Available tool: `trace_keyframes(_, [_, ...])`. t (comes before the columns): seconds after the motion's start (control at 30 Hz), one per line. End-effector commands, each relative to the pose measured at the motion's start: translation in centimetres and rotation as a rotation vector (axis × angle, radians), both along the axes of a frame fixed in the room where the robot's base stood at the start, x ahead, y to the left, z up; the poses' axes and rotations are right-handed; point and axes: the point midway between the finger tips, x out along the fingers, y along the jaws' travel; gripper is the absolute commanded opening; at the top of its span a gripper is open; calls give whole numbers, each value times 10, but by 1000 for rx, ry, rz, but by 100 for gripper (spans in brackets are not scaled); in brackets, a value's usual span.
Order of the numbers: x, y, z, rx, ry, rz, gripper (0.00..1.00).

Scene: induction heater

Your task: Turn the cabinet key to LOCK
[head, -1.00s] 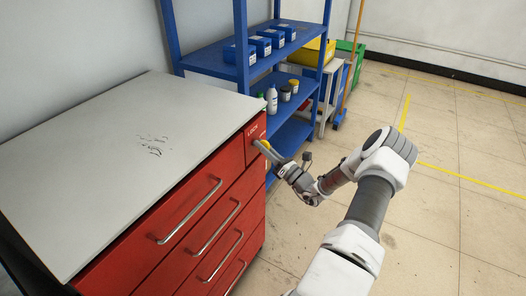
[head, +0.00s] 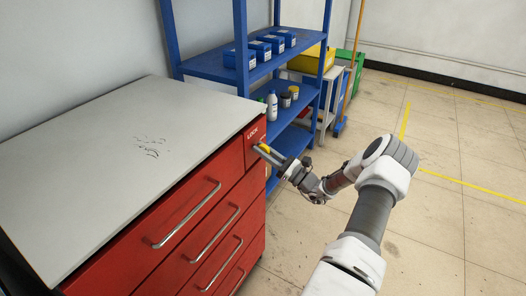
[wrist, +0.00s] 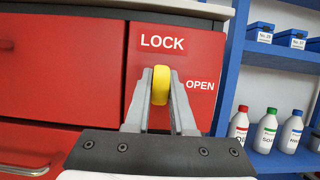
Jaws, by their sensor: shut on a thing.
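The red cabinet (head: 150,208) has a small panel at its upper right front with a yellow key (wrist: 160,84) in it. White LOCK lettering (wrist: 162,42) is above the key, and OPEN lettering (wrist: 200,86) is to its right. My gripper (wrist: 160,95) is shut on the key, one finger on each side. In the wrist view the key's head stands upright, in line below LOCK. The keyhole is hidden.
Drawers with metal handles (head: 188,216) lie left of and below the panel. A blue shelf (head: 215,62) with blue boxes and several bottles (wrist: 266,130) stands close behind the cabinet. The floor (head: 440,220) to the right is clear.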

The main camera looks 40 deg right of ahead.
Motion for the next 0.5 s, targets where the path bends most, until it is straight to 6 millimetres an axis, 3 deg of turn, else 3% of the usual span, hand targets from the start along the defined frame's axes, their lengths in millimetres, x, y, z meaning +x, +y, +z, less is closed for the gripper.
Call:
trace_keyframes(0.27, [0, 0, 0, -1, 1, 0, 0])
trace_keyframes(0.3, [0, 0, 0, -1, 1, 0, 30])
trace_keyframes(0.4, [0, 0, 0, 0, 1, 0, 48])
trace_keyframes(0.5, [0, 0, 0, 0, 0, 0, 50])
